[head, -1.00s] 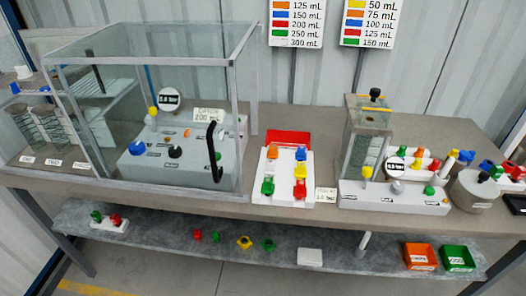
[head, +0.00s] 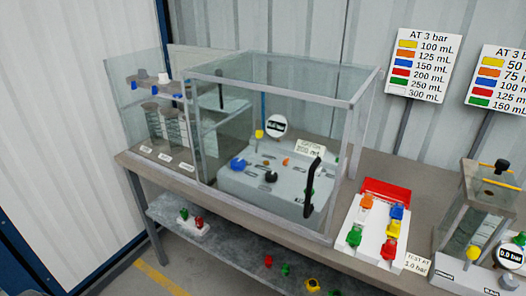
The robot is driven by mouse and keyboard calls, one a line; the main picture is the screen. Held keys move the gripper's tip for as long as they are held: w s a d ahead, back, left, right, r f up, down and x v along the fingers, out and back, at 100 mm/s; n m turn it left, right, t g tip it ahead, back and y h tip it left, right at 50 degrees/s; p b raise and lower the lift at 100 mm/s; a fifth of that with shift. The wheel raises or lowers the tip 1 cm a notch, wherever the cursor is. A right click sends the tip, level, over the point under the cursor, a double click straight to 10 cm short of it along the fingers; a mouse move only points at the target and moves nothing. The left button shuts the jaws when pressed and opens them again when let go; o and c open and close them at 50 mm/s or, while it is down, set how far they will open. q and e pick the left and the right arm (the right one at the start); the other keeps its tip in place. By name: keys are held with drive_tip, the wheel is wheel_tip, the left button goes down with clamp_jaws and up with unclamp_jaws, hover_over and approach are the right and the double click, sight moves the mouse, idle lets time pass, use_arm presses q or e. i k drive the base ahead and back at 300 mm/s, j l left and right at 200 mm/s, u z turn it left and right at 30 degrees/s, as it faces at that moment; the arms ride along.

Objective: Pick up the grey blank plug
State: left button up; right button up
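I cannot clearly make out a grey blank plug. A small pale grey or white piece (head: 163,77) stands on the raised shelf (head: 150,86) at the left end of the bench, near a few blue pieces; it is too small to tell whether it is the plug. Neither of my grippers is in view.
A clear glass case (head: 290,75) encloses a grey pump unit (head: 235,185) with a black handle (head: 312,187). A white tray (head: 375,236) of coloured fittings stands on the bench (head: 345,195) to its right. A lower shelf (head: 235,243) holds small coloured parts. Floor at left is open.

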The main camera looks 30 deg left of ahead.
sight(142, 73)
drive_tip(key=u, duration=1.7)
drive_tip(key=i+j+z, duration=0.35)
drive_tip(key=i+j, duration=0.15)
drive_tip(key=j, duration=0.15)
drive_tip(key=i+j+z, duration=0.2)
drive_tip(key=j, duration=0.15)
